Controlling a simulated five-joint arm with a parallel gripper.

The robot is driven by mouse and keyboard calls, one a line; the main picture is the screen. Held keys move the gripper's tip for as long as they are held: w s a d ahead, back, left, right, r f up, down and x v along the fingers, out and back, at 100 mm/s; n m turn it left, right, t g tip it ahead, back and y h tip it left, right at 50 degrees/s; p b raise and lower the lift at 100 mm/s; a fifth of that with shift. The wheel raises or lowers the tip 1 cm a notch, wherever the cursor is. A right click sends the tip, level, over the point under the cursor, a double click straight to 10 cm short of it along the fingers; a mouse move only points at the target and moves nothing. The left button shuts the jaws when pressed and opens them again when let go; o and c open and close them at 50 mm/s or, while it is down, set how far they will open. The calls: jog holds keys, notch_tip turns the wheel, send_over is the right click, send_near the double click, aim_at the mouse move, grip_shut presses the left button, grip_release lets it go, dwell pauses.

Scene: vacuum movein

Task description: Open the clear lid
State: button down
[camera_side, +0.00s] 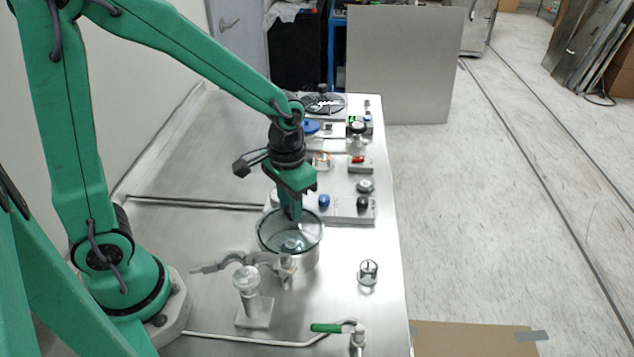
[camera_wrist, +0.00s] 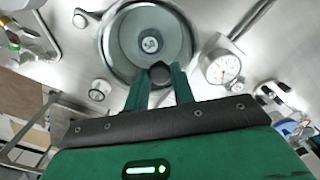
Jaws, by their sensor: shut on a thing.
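The round metal chamber (camera_side: 290,258) stands on the steel table, with the clear lid (camera_side: 312,226) at its top. In the wrist view the lid (camera_wrist: 117,45) shows as a round glassy disc, and a fitting inside the chamber is visible through its middle. My gripper (camera_side: 294,218) points down at the far rim of the chamber. In the wrist view my gripper (camera_wrist: 161,82) has its two green fingers shut on a dark round knob (camera_wrist: 160,72) at the lid's edge. I cannot tell whether the lid is raised off the rim.
A gauge (camera_side: 247,279) on a stand and pipework are close in front of the chamber. A small glass jar (camera_side: 368,272) stands to the right. A green-handled valve (camera_side: 327,328) is at the front. A panel with knobs (camera_side: 352,207) lies behind.

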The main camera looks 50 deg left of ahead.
aim_at(323, 229)
jog(key=shift+w+d, duration=0.1)
jog(key=shift+w, duration=0.05)
jog(key=shift+w+d+m, duration=0.55)
jog(key=shift+d+m, duration=0.15)
jog(key=shift+m, duration=0.4)
jog(key=d+m, duration=0.1)
jog(key=w+d+m, duration=0.1)
jog(key=shift+m, duration=0.3)
jog(key=d+m, duration=0.2)
jog(key=shift+w+d+m, duration=0.3)
jog(key=shift+w+m, duration=0.05)
jog(key=shift+m, duration=0.05)
jog(key=s+d+m, duration=0.4)
jog(key=d+m, duration=0.6)
jog(key=m, duration=0.2)
jog(key=shift+s+m, duration=0.35)
jog(key=shift+m, duration=0.05)
jog(key=shift+d+r, duration=0.1)
